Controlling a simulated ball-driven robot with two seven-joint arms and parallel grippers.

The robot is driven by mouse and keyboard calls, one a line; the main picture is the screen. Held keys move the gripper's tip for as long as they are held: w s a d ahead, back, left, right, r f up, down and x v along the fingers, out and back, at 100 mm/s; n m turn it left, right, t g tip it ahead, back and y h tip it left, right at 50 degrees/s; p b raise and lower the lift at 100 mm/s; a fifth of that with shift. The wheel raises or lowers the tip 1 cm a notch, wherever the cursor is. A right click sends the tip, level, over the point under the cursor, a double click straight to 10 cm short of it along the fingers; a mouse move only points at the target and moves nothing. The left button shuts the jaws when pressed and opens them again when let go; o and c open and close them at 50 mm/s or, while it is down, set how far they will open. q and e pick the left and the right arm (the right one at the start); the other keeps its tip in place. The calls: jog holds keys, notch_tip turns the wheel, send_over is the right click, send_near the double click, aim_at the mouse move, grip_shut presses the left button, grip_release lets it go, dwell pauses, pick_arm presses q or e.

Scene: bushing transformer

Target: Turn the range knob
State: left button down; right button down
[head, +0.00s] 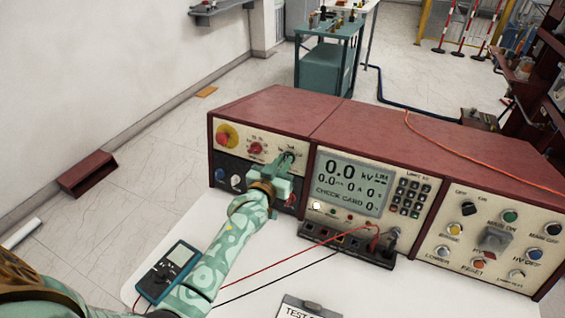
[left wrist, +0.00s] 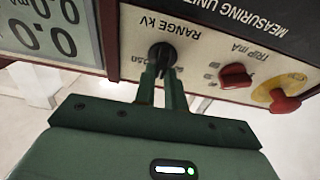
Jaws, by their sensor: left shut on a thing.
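The range knob (left wrist: 161,56) is a black knob under the "RANGE KV" label in the left wrist view, which shows the panel upside down. It sits on the cream panel of the red console (head: 262,108). My left gripper (head: 286,164) reaches the panel in the head view and hides most of the knob there. In the left wrist view the left gripper's fingers (left wrist: 162,78) are shut on the range knob, one on each side. My right gripper is not in view.
A red trip knob (left wrist: 236,76) and a red-and-yellow switch (left wrist: 283,101) sit close beside the range knob. A display (head: 350,186) is to the right. A multimeter (head: 172,268) and red and black leads lie on the white table (head: 240,295).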

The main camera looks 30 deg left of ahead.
pick_arm(q)
jog(key=shift+r+n+y+p, duration=0.2)
jog(key=shift+n+y+p, duration=0.1)
jog(key=shift+n+p, duration=0.95)
jog(key=n+y+p, duration=0.1)
jog(key=n+p, duration=0.1)
jog(key=n, duration=0.1)
jog(key=shift+a+f+n+g+y+p, duration=0.15)
jog(key=shift+n+g+y+p, duration=0.3)
jog(key=shift+n+p, duration=1.15)
jog(key=shift+f+n+g+y+p, duration=0.15)
jog(key=shift+n+g+y+p, duration=0.4)
jog(key=shift+n, duration=1.8)
jog(key=shift+h, duration=0.3)
jog(key=c, duration=1.5)
grip_release()
jog(key=shift+o, duration=0.2)
jog(key=shift+s, duration=0.15)
